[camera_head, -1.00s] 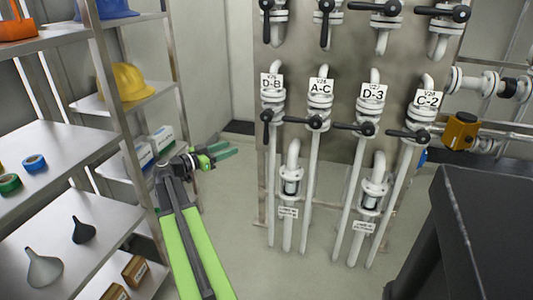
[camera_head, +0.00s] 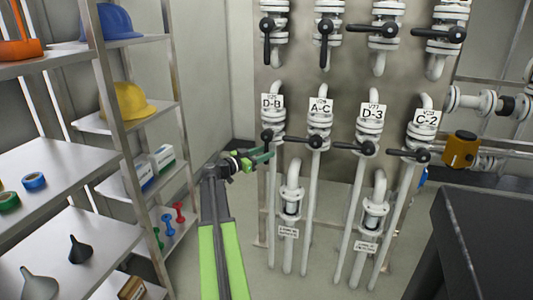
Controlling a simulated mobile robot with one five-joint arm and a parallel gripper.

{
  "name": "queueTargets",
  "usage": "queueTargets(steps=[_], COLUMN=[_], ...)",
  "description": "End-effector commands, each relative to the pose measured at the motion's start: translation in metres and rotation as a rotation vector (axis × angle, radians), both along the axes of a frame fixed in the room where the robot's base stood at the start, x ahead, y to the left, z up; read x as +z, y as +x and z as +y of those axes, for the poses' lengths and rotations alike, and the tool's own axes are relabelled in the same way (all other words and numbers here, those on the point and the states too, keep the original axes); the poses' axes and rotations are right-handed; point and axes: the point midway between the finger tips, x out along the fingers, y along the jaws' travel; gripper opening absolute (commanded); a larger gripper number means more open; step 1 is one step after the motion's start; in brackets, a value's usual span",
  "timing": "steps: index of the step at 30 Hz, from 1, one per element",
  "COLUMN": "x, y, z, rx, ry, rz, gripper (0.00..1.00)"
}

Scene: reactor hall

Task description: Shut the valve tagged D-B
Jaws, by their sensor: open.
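The D-B tag (camera_head: 272,101) is a white plate on the leftmost pipe of the lower valve row. Below it sits the D-B valve's black handle (camera_head: 267,136); its round hub shows, and its lever hangs down along the pipe, partly hidden by my gripper. My gripper (camera_head: 266,155), with green fingers, is open and reaches from the left to just below the hub. It overlaps the lever in the picture; I cannot tell whether it touches it or whether the lever is between the fingers.
The A-C handle (camera_head: 316,142) lies sideways, pointing left toward the D-B pipe. The D-3 handle (camera_head: 366,148) and C-2 handle (camera_head: 422,155) also lie sideways. Shelving (camera_head: 135,120) stands left, a dark bench (camera_head: 490,220) right. Clear floor lies before the pipes.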

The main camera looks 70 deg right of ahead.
Motion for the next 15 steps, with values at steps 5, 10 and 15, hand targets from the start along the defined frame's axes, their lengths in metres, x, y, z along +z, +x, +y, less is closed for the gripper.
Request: queueTargets(steps=[5, 10, 15], x=[0.0, 0.0, -0.0001], y=[-0.007, -0.0078, -0.0078], z=[-0.0118, -0.0122, -0.0121], rx=[-0.001, 0.0, -0.001], ry=[0.0, 0.0, 0.0], rz=[0.0, 0.0, 0.0], gripper=[0.42, 0.42, 0.3])
